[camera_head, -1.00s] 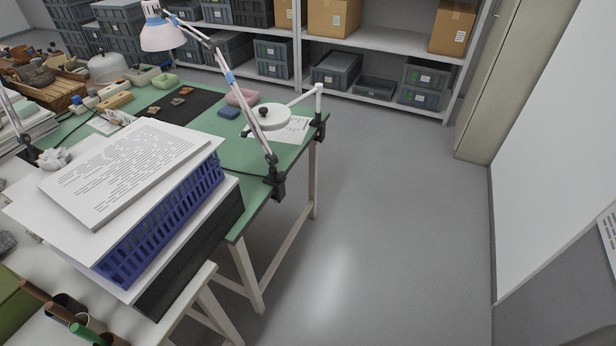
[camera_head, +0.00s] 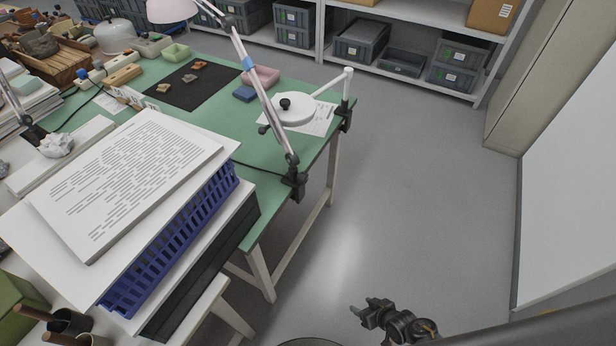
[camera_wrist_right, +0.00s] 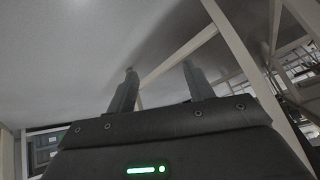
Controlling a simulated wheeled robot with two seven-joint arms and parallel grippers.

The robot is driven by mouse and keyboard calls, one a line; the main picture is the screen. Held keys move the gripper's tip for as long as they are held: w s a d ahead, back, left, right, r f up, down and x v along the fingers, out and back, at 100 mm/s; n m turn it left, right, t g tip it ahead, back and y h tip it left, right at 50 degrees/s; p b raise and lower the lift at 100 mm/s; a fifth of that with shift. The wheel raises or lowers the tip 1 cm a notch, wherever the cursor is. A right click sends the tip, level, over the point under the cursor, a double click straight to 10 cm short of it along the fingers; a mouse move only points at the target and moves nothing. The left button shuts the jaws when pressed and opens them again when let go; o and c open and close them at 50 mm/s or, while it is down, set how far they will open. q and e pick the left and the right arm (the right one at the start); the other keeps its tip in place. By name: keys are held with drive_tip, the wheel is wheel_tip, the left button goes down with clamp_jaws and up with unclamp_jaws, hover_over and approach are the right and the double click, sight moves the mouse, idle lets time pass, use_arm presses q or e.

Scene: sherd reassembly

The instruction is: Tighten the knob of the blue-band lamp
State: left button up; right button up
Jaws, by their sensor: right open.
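The blue-band lamp (camera_head: 272,114) is clamped to the right edge of the green table. Its pale arm leans up and left, with a blue band (camera_head: 247,64) partway along and a white shade (camera_head: 172,9) cut off by the top edge. Its dark clamp (camera_head: 294,183) grips the table edge. I cannot make out clearly which small part is its knob. My right gripper (camera_head: 366,307) is open and empty, low over the floor, well below and right of the clamp. Its two separated fingers also show in the right wrist view (camera_wrist_right: 160,82). My left gripper is not seen.
A white disc lamp with a black knob (camera_head: 285,104) is clamped farther along the table edge. A blue crate (camera_head: 180,238) with papers stands left of the lamp clamp. The table's legs (camera_head: 262,272) stand below. Open floor (camera_head: 420,200) lies to the right.

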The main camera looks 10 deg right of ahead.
drive_tip(key=w+a+r+t+y, duration=0.2)
drive_tip(key=w+r, duration=0.6)
drive_tip(key=w, duration=0.1)
drive_tip(key=n+t+y+p, duration=0.2)
drive_tip(key=n+y, duration=0.5)
drive_tip(key=y, duration=0.1)
approach(306, 180)
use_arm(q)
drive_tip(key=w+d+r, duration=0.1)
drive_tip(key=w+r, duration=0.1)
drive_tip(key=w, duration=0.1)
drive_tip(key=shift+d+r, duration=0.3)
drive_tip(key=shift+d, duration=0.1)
use_arm(e)
drive_tip(key=x, duration=0.9)
drive_tip(key=shift+w, duration=0.15)
